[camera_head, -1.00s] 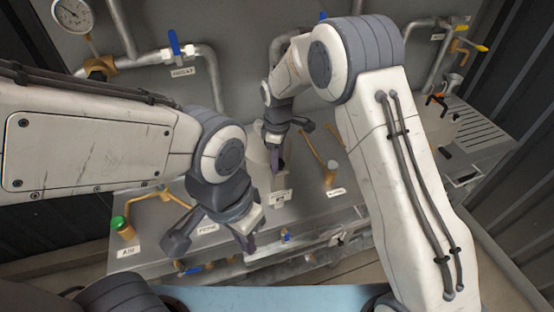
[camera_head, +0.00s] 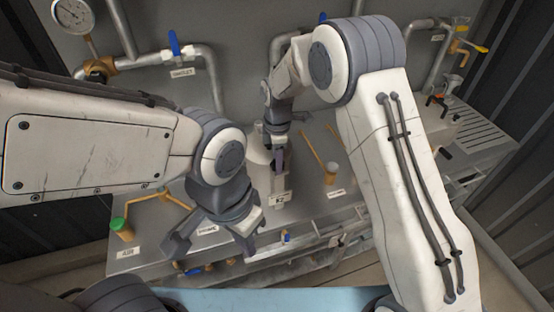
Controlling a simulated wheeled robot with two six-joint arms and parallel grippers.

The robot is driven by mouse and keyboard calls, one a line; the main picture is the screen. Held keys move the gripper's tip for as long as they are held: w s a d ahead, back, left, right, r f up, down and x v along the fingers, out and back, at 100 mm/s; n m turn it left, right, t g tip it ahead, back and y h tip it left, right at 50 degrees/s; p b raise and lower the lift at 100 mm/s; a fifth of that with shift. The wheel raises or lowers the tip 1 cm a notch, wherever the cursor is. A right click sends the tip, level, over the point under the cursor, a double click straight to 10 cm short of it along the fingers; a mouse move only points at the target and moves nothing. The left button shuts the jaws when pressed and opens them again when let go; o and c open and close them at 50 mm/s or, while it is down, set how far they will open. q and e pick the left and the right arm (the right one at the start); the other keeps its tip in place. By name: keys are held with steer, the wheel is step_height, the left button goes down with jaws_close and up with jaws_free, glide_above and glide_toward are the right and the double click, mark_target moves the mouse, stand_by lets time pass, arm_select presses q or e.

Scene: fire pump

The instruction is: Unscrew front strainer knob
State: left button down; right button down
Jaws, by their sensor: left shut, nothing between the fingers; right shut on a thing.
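My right gripper (camera_head: 279,163) points down at the middle of the bench, behind a small label. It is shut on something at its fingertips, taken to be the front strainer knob. The knob is hidden by the fingers, so I cannot make out its shape. A pale rounded housing (camera_head: 257,150) shows just left of this gripper. My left gripper (camera_head: 247,242) hangs lower and to the left, over the front edge of the bench. It is shut and empty, apart from the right gripper.
The grey metal bench (camera_head: 322,205) carries a green-capped fitting (camera_head: 121,228) at left and a brass lever with a tan cap (camera_head: 331,172) right of my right gripper. A blue-handled valve (camera_head: 174,43) and a gauge (camera_head: 73,14) are at the back. Pipes run below the front edge.

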steer(key=shift+r, duration=0.1)
steer(key=shift+c, duration=1.3)
jaws_free()
steer(key=shift+r, duration=0.4)
step_height(320, 180, up, 10)
steer(key=b, duration=0.2)
steer(key=shift+f, duration=0.2)
